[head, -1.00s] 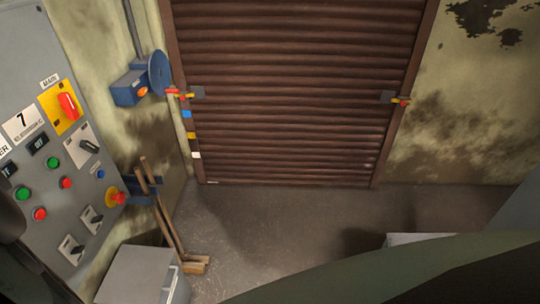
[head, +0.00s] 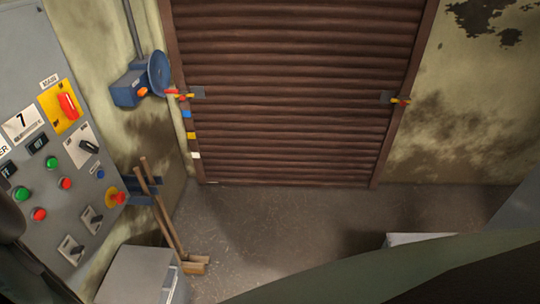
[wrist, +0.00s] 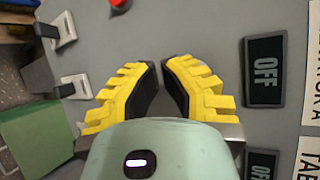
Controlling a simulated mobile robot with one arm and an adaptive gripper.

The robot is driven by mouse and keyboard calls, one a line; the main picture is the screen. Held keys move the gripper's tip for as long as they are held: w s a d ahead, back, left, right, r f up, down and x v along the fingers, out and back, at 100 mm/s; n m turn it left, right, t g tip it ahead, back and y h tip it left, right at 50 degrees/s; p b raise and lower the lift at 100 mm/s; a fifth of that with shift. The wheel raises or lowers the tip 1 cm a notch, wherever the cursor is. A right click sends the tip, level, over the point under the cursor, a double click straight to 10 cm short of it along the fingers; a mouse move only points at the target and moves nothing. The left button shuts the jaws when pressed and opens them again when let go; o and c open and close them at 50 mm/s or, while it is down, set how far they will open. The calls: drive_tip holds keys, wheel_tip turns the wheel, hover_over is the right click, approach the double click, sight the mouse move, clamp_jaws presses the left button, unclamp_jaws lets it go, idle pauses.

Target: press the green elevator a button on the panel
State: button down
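The grey control panel (head: 60,120) fills the left of the head view. It carries two green buttons, an upper one (head: 52,162) and a lower-left one (head: 22,194). I cannot read in the head view which is elevator A. A red button (head: 65,183) and another red button (head: 39,214) sit below them. In the wrist view my gripper (wrist: 160,68) is in front of the panel face, its yellow fingers nearly meeting at the tips, with nothing between them. No green button shows there; a red one (wrist: 119,3) shows at the top edge.
The wrist view shows an OFF display (wrist: 265,70) at right and cut-off label text at the right edge. A red rotary switch (head: 68,105), black switches (head: 90,147) and a red mushroom button (head: 116,198) share the panel. A grey box (head: 138,276) stands below.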

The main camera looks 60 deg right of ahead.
drive_tip(key=shift+w+a, duration=0.1)
drive_tip(key=shift+w+a, duration=0.1)
drive_tip(key=shift+w, duration=0.2)
drive_tip(key=shift+w+a+b, duration=0.25)
drive_tip(key=shift+w+b, duration=0.1)
drive_tip(key=shift+w, duration=0.05)
idle(0.9)
drive_tip(key=shift+s+d, duration=0.45)
drive_tip(key=shift+s, duration=0.35)
drive_tip(key=shift+s, duration=0.1)
drive_tip(key=s+d, duration=0.1)
drive_tip(key=s, duration=0.1)
drive_tip(key=s+d, duration=0.1)
drive_tip(key=s, duration=0.1)
drive_tip(key=shift+d, duration=0.3)
